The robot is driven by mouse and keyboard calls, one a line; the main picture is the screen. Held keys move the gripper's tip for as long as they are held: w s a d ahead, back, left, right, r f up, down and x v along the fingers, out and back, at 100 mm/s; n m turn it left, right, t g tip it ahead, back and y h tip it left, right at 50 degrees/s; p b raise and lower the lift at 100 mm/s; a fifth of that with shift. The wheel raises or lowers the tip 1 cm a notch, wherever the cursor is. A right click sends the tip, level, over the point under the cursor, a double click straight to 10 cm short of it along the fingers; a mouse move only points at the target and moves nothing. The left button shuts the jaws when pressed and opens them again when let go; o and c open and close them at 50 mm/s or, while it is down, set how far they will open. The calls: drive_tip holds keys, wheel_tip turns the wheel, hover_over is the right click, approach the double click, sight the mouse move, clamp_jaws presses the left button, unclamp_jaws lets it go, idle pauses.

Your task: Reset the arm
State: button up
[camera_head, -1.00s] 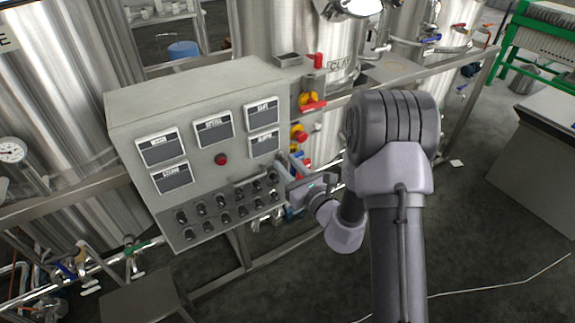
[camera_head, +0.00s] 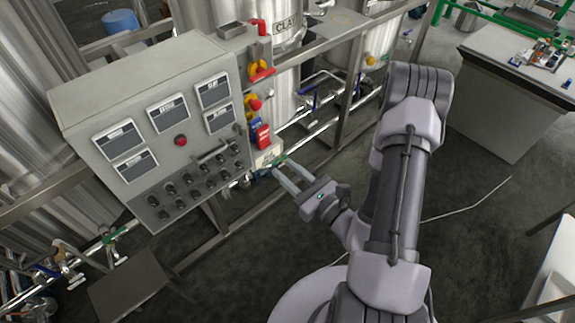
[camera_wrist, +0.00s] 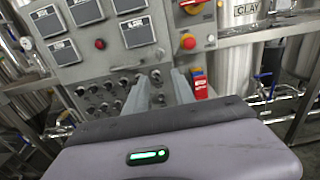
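My gripper (camera_head: 282,167) is at the middle of the head view, off the lower right side of the grey control box (camera_head: 120,80). Its two fingers stand apart with nothing visible between them. In the wrist view the fingers of my gripper (camera_wrist: 161,76) point at the control box (camera_wrist: 85,74), with a gap between them. My arm is bent and rises on the right of the head view. The fingertips do not clearly touch anything; their exact distance from the box and rail cannot be told.
The control box has several displays, a red button (camera_head: 181,141) and rows of black knobs. Red-yellow switches (camera_head: 254,103) are beside it. Steel tanks (camera_head: 285,70) and rails (camera_head: 335,40) stand behind. A grey cabinet (camera_head: 505,105) is at right. Dark floor (camera_head: 465,240) lies open between.

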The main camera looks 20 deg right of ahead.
drive_tip(key=shift+w+f, duration=0.1)
drive_tip(key=s+a+r+n+g+y+b, duration=0.25)
drive_tip(key=a+r+n+g+y, duration=0.35)
drive_tip(key=a+r+n+y, duration=0.5)
drive_tip(key=s+a+f+n+g+h+b, duration=0.2)
drive_tip(key=s+a+n+g+h, duration=0.1)
drive_tip(key=s+a+n+g, duration=0.75)
drive_tip(key=s+d+n+t+h+b, duration=0.25)
drive_tip(key=s+d+n+h, duration=0.3)
drive_tip(key=d+h, duration=0.4)
drive_tip(key=w+d+r+t+h, duration=0.2)
drive_tip(key=r, duration=0.1)
drive_tip(key=shift+w+d+n+t+b, duration=0.2)
drive_tip(key=shift+w+n+t+b, duration=0.1)
drive_tip(key=shift+n+b, duration=0.1)
